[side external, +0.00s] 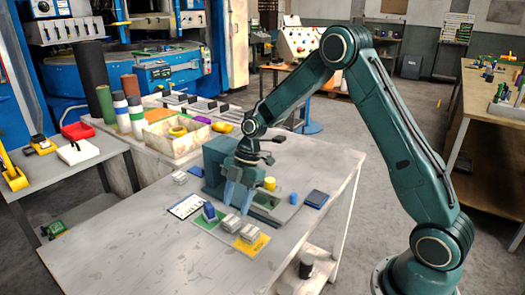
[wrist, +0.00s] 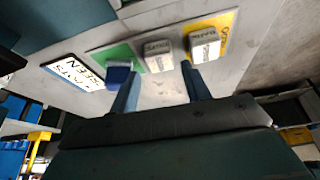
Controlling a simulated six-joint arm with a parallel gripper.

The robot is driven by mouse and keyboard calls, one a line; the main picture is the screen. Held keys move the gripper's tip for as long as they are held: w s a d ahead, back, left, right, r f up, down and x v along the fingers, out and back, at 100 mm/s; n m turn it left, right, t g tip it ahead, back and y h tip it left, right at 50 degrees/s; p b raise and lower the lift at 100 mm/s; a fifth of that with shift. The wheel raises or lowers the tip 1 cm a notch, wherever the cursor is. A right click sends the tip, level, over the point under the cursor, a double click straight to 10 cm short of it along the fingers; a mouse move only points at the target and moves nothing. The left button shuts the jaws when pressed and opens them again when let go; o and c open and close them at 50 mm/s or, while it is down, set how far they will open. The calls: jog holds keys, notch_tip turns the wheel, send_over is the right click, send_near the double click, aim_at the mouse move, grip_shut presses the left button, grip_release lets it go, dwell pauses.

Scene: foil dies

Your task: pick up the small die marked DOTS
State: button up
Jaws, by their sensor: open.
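Small grey-white dies stand in a row on the table. In the wrist view, one die (wrist: 157,56) is beyond the gap between my fingers, and another (wrist: 203,44) is to its right. Their face lettering is too small to read surely, so I cannot tell which is marked DOTS. In the side view, grey dies (side external: 230,223) and (side external: 249,233) sit near the mats, and a pale one (side external: 180,177) lies farther back. My gripper (side external: 238,198) is open and empty, pointing down beside the row. Its two blue fingers also show apart in the wrist view (wrist: 160,88).
A blue block (side external: 209,212) stands on a green mat (side external: 205,226). A yellow mat (side external: 257,247) is to the right, and a lettered card (side external: 186,206) to the left. A teal machine (side external: 215,160), yellow cylinder (side external: 270,184) and blue cylinder (side external: 293,198) are close by.

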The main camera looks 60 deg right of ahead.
aim_at(232, 219)
jog(key=shift+x, duration=2.45)
jog(key=shift+a, duration=0.1)
jog(key=c, duration=0.8)
jog(key=shift+r, duration=0.15)
notch_tip(232, 219, up, 20)
